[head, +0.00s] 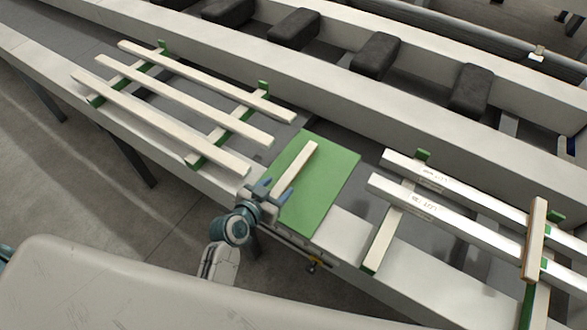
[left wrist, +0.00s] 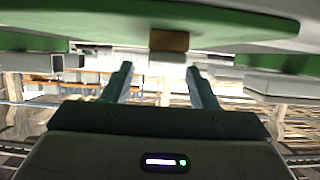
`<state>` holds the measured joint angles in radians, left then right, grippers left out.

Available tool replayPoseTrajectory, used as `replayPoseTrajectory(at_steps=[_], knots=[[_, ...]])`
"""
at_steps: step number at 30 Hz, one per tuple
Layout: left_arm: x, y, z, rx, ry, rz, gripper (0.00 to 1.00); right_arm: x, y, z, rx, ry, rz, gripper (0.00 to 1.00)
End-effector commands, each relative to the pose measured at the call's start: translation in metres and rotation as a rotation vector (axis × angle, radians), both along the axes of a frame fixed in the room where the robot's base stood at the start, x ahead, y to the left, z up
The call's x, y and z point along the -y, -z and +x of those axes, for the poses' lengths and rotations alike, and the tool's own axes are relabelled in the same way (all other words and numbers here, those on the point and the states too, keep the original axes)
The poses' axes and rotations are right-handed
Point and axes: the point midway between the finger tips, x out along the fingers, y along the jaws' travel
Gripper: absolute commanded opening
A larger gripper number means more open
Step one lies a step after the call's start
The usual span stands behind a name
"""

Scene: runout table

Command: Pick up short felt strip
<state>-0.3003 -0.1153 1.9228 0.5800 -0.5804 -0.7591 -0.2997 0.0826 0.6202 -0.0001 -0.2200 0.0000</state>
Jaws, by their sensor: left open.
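A short pale strip (head: 296,168) lies on a green mat (head: 335,178) in the middle of the table; I take it to be the short felt strip, though its material cannot be told. My left gripper (head: 268,187) is open at the strip's near end, its blue-grey fingers over the mat's near left edge. In the left wrist view a brown block-like end (left wrist: 169,40), probably the strip's, shows against the green surface, centred ahead of the open fingers (left wrist: 160,75). Nothing is between the fingers. My right gripper is out of view.
Several long pale bars (head: 185,100) lie on green-padded cross supports to the left. Two long white bars (head: 440,172) rest on supports to the right, with a short wooden piece (head: 535,238) across them. Dark blocks (head: 375,55) line the conveyor behind.

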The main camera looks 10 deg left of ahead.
Motion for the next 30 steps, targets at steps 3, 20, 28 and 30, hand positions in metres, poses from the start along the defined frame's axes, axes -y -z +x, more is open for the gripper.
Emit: replayPoseTrajectory(at_steps=[3,20,28,30], knots=[[0.002,0.001,0.007,-0.002,0.001,-0.001,0.53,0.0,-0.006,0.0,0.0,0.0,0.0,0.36],[0.014,0.02,0.048,-0.002,0.0,0.0,0.53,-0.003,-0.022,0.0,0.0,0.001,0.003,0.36],[0.014,0.02,0.047,-0.002,0.0,0.001,0.15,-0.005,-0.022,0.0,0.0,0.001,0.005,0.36],[0.014,0.02,0.047,-0.002,0.0,0.001,0.03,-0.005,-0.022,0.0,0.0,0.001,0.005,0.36]])
